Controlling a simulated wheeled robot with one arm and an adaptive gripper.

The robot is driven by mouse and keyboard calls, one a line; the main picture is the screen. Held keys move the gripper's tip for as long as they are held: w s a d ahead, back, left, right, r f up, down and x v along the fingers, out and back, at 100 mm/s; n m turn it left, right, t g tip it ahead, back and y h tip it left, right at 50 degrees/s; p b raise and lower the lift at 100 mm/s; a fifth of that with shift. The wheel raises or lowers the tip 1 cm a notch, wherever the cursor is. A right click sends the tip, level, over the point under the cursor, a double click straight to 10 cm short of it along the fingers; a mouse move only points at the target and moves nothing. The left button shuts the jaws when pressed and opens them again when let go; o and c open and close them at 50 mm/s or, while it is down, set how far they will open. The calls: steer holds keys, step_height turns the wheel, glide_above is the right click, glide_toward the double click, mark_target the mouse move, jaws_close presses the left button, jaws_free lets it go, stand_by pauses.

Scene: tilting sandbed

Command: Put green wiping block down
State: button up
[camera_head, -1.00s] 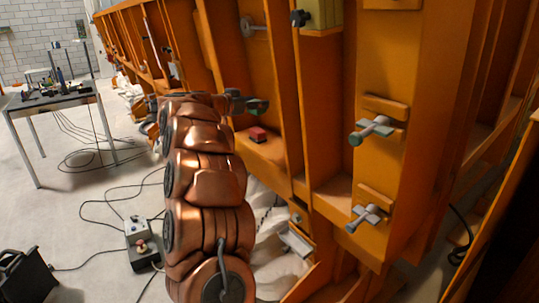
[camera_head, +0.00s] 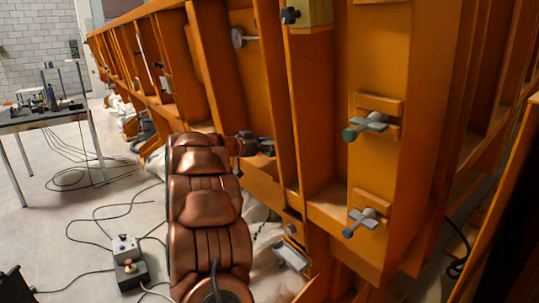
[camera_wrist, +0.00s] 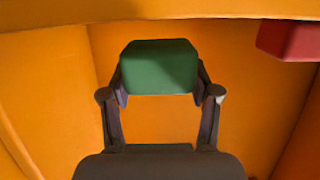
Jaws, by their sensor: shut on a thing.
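The green wiping block (camera_wrist: 160,68) is between the fingertips of my gripper (camera_wrist: 160,92) in the wrist view. The fingers are shut on its two sides. Orange panels lie behind and below the block, and an orange edge runs just above it. I cannot tell whether the block touches a surface. In the head view my gripper (camera_head: 263,146) is small and dark, inside a bay of the orange frame (camera_head: 322,120). The block cannot be made out clearly there.
A red block (camera_wrist: 292,40) lies at the upper right of the wrist view, apart from the green one. Orange uprights flank the bay. Clamp handles (camera_head: 364,125) stick out at the right. A control box (camera_head: 128,262) with cables sits on the floor.

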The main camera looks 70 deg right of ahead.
mark_target(265, 153)
steer(key=shift+f, duration=1.4)
steer(key=shift+f, duration=0.1)
steer(key=o, duration=1)
steer(key=shift+c, duration=0.2)
steer(key=shift+w+a+r, duration=0.15)
steer(key=shift+a+r, duration=0.05)
steer(key=shift+a, duration=0.05)
steer(key=v, duration=1.1)
steer(key=shift+a+p, duration=0.2)
steer(key=shift+p, duration=0.2)
steer(key=shift+w, duration=0.1)
